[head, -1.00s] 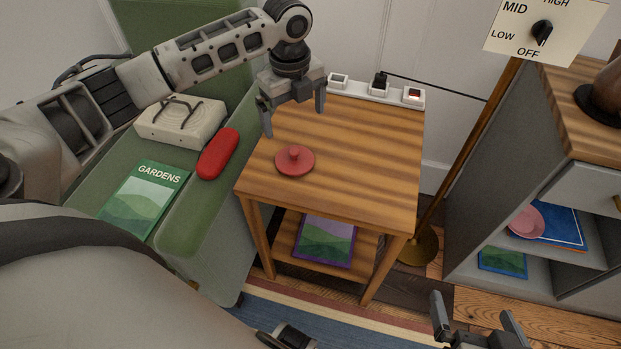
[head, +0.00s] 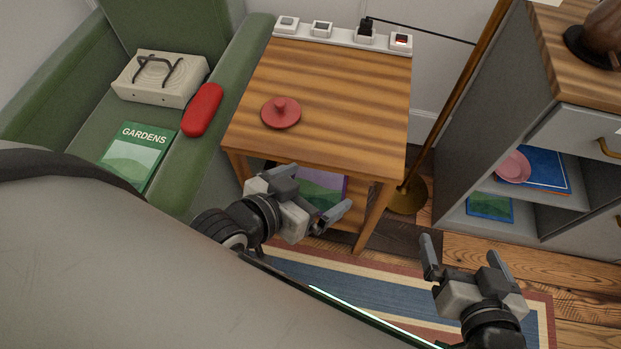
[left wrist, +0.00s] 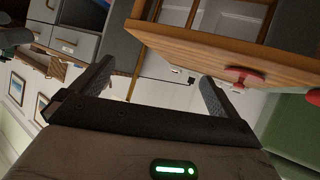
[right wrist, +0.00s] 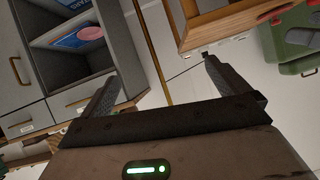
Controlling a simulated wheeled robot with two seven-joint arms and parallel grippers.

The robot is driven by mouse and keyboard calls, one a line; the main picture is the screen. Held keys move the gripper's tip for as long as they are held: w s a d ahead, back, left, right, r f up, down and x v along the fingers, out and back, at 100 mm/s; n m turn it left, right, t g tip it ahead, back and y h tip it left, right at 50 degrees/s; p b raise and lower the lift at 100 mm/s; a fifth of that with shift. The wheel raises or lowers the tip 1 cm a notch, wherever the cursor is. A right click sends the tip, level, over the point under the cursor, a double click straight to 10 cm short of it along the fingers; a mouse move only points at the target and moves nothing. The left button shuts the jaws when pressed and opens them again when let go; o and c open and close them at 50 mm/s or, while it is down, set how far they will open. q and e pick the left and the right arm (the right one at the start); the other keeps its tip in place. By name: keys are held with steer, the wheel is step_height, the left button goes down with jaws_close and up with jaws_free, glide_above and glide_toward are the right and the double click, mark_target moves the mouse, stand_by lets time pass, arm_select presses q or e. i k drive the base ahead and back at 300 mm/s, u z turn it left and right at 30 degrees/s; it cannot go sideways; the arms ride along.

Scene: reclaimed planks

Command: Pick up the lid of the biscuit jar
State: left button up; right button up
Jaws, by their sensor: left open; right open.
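The red round lid (head: 281,113) with a small knob on top lies flat on the wooden side table (head: 340,95), near its front left part. In the left wrist view the lid (left wrist: 244,77) shows at the table edge. I do not see the jar. My left gripper (head: 318,190) is open and empty, in front of the table and apart from the lid. My right gripper (head: 462,250) is open and empty, over the rug at lower right, farther from the lid.
A white power strip (head: 340,33) runs along the table's back edge. A green armchair (head: 60,110) stands left, holding a red case (head: 203,110), a beige box (head: 160,80) and a gardens book (head: 138,152). A brass lamp pole (head: 450,95) and grey cabinet (head: 490,110) stand right.

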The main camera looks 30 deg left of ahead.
mark_target(278, 113)
steer(key=u, duration=0.85)
steer(key=k, duration=1.5)
steer(key=z, duration=0.65)
steer(key=i, duration=1.75)
steer(key=u, duration=0.4)
